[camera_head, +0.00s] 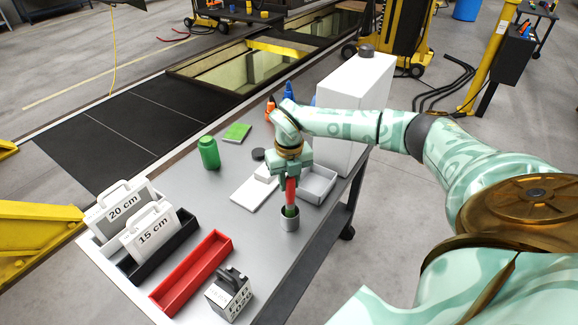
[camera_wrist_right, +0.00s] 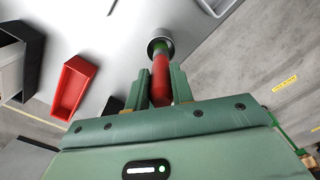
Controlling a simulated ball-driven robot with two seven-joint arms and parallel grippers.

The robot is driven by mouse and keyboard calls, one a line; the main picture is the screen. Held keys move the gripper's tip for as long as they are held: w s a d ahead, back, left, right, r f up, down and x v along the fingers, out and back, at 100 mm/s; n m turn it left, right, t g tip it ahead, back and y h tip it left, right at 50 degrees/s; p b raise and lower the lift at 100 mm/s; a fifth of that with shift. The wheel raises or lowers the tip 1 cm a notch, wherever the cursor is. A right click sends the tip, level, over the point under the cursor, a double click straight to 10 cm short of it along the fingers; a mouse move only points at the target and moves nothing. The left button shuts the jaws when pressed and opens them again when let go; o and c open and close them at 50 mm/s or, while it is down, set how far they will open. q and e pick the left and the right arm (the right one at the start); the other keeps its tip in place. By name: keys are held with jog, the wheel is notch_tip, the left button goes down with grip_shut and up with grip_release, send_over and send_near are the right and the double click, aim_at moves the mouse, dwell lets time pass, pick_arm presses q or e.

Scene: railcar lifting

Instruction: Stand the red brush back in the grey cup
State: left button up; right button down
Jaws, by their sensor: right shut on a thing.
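The red brush (camera_head: 291,190) is upright between the fingers of my right gripper (camera_head: 291,176), which is shut on its red part. I cannot tell how deep the end sits. My left gripper is not in view.
Signs marked 20 cm (camera_head: 122,207) and 15 cm (camera_head: 150,232) stand at left. A green can (camera_head: 209,153), a grey tray (camera_head: 318,184) and a white box (camera_head: 352,90) stand farther back.

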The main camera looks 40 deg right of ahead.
jog(key=shift+f+b, duration=0.85)
jog(key=shift+f, duration=0.9)
jog(key=c, duration=1.1)
grip_release()
notch_tip(320, 180, up, 16)
jog(key=shift+r+p, duration=0.15)
jog(key=shift+p, duration=0.7)
